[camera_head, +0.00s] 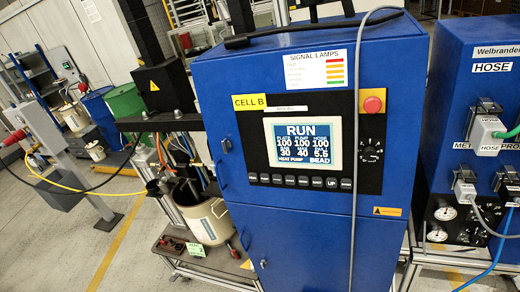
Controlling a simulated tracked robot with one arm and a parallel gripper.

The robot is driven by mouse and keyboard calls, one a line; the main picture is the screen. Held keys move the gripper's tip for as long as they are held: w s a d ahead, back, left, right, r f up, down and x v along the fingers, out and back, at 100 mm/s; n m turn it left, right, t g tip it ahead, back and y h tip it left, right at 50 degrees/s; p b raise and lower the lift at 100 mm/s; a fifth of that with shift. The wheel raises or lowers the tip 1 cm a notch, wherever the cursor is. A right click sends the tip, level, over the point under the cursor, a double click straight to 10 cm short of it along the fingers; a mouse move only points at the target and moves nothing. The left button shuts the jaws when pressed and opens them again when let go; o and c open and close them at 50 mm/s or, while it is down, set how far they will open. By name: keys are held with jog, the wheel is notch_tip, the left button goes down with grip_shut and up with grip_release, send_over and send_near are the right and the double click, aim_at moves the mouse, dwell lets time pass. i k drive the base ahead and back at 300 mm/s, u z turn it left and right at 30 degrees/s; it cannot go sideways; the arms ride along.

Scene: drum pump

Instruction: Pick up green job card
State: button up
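A small green card (196,250), which looks like the green job card, lies on the dark low platform (174,243) at the lower middle left. It is in front of a cream drum (208,221) and left of the blue cabinet. The card is small in the picture and its print is too small to read. My gripper is not in view, so its state and its distance from the card cannot be seen.
The blue control cabinet (310,222) with a lit RUN screen (303,145) stands close in the middle. A grey hose hangs down its front. A second blue cabinet (455,70) with hose connectors stands right. Open floor (60,250) with yellow lines lies at left.

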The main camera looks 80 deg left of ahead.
aim_at(196, 250)
jog(key=u, duration=2.9)
jog(key=k, duration=0.9)
jog(key=i, duration=0.9)
jog(key=z, duration=0.05)
